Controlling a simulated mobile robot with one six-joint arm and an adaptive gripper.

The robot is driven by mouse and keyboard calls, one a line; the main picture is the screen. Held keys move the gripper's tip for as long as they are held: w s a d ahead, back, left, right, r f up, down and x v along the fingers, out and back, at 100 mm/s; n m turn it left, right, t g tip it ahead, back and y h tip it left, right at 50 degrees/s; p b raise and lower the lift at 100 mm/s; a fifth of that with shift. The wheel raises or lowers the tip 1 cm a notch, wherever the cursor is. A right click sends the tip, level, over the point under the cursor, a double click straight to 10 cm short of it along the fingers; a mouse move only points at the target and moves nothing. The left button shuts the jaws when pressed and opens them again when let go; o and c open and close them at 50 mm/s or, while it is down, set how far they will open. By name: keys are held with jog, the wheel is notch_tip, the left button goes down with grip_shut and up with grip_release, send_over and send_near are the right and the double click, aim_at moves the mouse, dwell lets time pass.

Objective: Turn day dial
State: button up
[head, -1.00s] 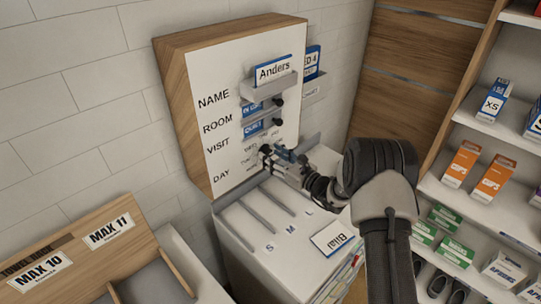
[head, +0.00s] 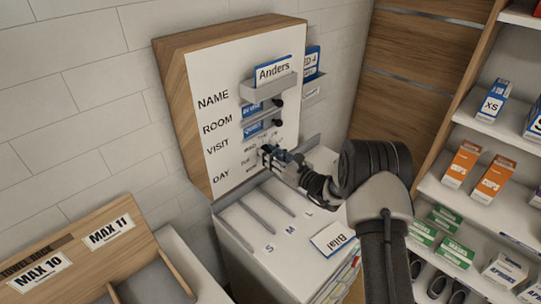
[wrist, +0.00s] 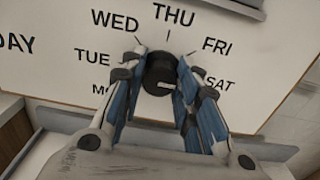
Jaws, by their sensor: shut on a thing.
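The day dial (wrist: 158,68) is a round black knob on the white board, with day names arched around it. A white mark on its face points to the right, toward the SAT side; I cannot tell exactly which day it meets. My gripper (wrist: 161,62) is shut on the dial, with one blue-lined finger on each side of it. In the head view my gripper (head: 268,156) is at the board's lower right beside the DAY row and hides the dial. THU stands above the dial, WED and TUE to its left, FRI and SAT to its right.
The wood-framed board (head: 208,120) carries an Anders card (head: 273,71) in a holder and two dark knobs above my gripper. A white cabinet top (head: 262,222) with slots and a card lies below. Stocked shelves (head: 480,190) stand at the right.

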jog(key=shift+c, duration=1)
jog(key=shift+n+b, duration=0.3)
jog(key=shift+b, duration=0.1)
jog(key=n+b, duration=0.8)
jog(key=b, duration=0.4)
jog(key=shift+s+a+f, duration=0.1)
jog(key=shift+b, duration=0.45)
jog(key=o, duration=1.1)
jog(key=shift+a, duration=0.1)
jog(key=shift+c, duration=0.2)
